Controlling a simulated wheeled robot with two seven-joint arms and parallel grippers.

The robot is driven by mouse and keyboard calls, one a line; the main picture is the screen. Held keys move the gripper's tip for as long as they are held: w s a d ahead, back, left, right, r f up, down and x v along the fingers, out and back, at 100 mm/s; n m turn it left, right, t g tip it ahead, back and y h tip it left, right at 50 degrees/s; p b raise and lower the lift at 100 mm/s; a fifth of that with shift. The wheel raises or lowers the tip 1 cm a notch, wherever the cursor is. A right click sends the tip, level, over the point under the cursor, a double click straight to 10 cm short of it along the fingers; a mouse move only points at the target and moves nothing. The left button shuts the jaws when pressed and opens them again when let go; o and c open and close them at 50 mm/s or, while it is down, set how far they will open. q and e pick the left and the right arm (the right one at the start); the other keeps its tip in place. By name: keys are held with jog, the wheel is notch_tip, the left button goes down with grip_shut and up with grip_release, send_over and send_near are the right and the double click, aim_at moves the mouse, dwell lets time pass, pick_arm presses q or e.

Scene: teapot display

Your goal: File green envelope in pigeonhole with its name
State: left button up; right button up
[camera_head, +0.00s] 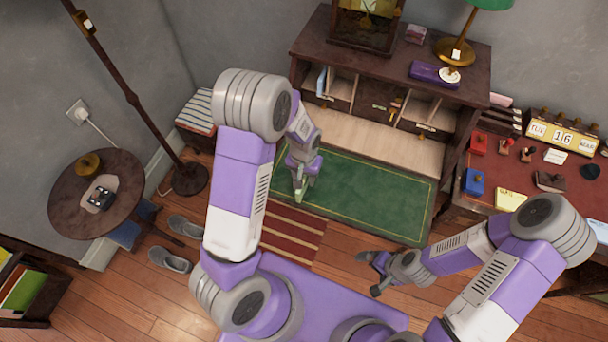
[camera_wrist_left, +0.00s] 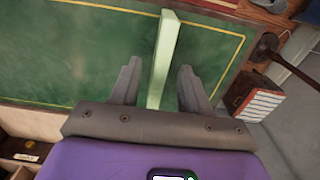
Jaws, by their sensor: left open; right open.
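A pale green envelope (camera_wrist_left: 165,50) stands on edge above the green desk top, between the two fingers of my left gripper (camera_wrist_left: 159,72). The fingers are apart, with gaps beside the envelope. In the head view my left gripper (camera_head: 300,186) is over the left part of the green writing surface (camera_head: 370,200), and only a small bit of the envelope (camera_head: 298,196) shows. The desk's pigeonholes (camera_head: 380,93) are at the back; their labels are too small to read. A blue item (camera_head: 321,81) stands in the left one. My right gripper (camera_head: 372,272) is open and empty, in front of the desk.
A clock case (camera_head: 365,25), a purple box (camera_head: 434,74) and a lamp (camera_head: 455,52) stand on the desk's top shelf. A side table (camera_head: 480,185) with stamps and a calendar (camera_head: 563,137) is at the right. A floor lamp pole (camera_head: 130,95) rises at the left.

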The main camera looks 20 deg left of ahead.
aim_at(304, 178)
pick_arm(q)
notch_tip(304, 178, up, 8)
jog(key=shift+f+p, duration=0.15)
jog(key=shift+p, duration=0.65)
